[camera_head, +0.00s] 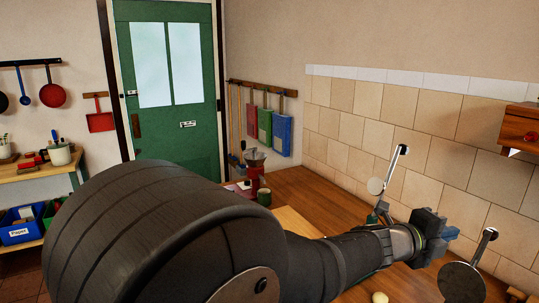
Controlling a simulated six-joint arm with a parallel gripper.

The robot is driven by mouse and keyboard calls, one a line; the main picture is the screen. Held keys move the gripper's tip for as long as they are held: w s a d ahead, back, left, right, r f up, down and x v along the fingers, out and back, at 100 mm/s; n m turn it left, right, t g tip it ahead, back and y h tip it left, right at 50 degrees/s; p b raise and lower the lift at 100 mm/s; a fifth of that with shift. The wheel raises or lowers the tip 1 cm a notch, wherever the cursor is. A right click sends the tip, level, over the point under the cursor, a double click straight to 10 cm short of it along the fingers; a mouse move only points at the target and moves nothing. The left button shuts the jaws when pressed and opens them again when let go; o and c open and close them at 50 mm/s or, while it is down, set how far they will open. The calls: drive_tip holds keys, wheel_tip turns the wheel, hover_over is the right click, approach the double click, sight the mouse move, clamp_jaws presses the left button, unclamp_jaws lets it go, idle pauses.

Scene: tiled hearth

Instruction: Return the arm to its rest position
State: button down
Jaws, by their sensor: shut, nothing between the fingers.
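My dark arm fills the lower middle of the view and reaches right, over the wooden counter (312,195). My gripper (450,233) is at the arm's far right end, in front of the tiled wall (440,147). It is shut, with nothing seen in it. Its fingertips are small and partly hidden by its own body. My arm also hides much of the counter.
A wooden box (519,130) is upper right.

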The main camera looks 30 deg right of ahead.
sight(487, 234)
drive_tip(key=x, duration=0.4)
drive_tip(key=f+x, duration=0.1)
drive_tip(key=x, duration=0.3)
drive_tip(key=f+x, duration=0.1)
drive_tip(key=x, duration=0.4)
drive_tip(key=w+a+h, duration=0.1)
drive_tip(key=w+a, duration=0.2)
drive_tip(key=a, duration=1.7)
drive_tip(key=d+r+g, duration=0.1)
drive_tip(key=d+r+m, duration=0.1)
drive_tip(key=d+r+m+g, duration=0.1)
drive_tip(key=r, duration=0.1)
drive_tip(key=shift+s+d+g+h, duration=0.2)
drive_tip(key=shift+s+g+h, duration=0.1)
drive_tip(key=shift+h, duration=0.1)
